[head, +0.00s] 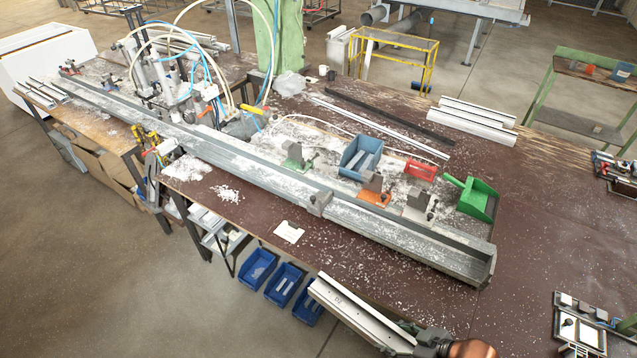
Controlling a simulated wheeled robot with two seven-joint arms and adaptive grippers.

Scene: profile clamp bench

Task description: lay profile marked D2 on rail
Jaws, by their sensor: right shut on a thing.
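My right gripper (412,338) is at the bottom edge, right of the middle. It is shut on a pale profile (352,308), which slants up to the left from it. The profile is in front of the bench, apart from the rail. A small mark shows near its far end, too small to read. The long grey rail (400,236) runs diagonally from the back left to the front right of the bench. A grey block (320,203) sits on it near the middle. My left gripper is not in view.
Behind the rail stand small clamps on green (297,160), orange (374,197) and white bases, a blue bin (361,157) and a green dustpan (478,199). Other pale profiles (476,122) lie at the back right. Blue bins (284,284) are below the front edge. White shavings litter the bench.

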